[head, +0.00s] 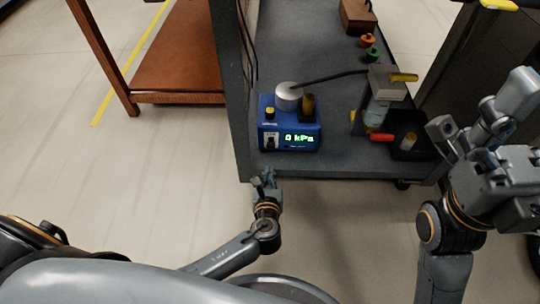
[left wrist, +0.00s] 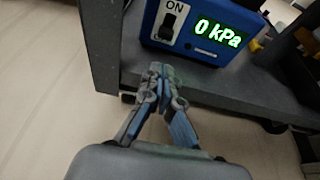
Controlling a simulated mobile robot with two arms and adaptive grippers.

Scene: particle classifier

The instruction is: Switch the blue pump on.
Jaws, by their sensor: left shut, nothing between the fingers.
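The blue pump (head: 290,126) stands at the front left of the dark grey cart shelf; its green display (head: 299,139) reads 0 kPa. Its black switch (head: 270,141) sits on a light plate at the left of the front face. In the left wrist view the switch (left wrist: 168,24) shows under the word ON, beside the display (left wrist: 217,33). My left gripper (head: 264,176) is shut and empty, below and in front of the pump; its fingertips (left wrist: 160,70) are below the switch, apart from it. My right arm is at the right; its finger opening is unclear.
Behind the pump's front are a grey round part (head: 288,92) and a black hose. A clamp stand with a clear vessel (head: 377,112) and a black tray (head: 402,151) stand to the right. The shelf's front edge and left upright post (head: 237,90) are near my left gripper.

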